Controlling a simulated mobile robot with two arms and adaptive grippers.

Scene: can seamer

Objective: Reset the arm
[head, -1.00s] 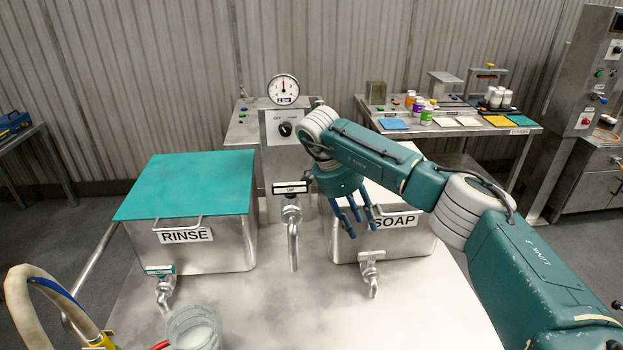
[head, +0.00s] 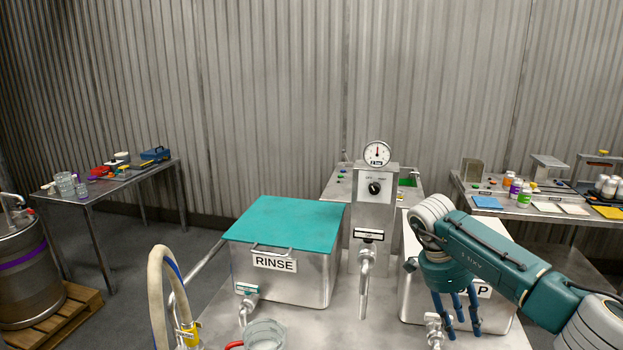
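My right arm comes in from the right edge, and its teal gripper (head: 461,325) hangs in front of the soap tank (head: 412,280). Its blue fingers point down, spread apart, with nothing seen between them. They cover most of the soap label, leaving its last letter showing. From this view I cannot tell whether the fingers touch the tank. The fingertips are just right of the soap tank's tap (head: 433,328). My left gripper is not in view.
The rinse tank (head: 280,283) with a teal lid stands left of the tap column (head: 376,215) with its gauge. A glass beaker (head: 265,334) and a hose (head: 158,285) are at the front. Side tables hold glassware (head: 65,184) and small jars (head: 515,188). A keg (head: 28,265) stands far left.

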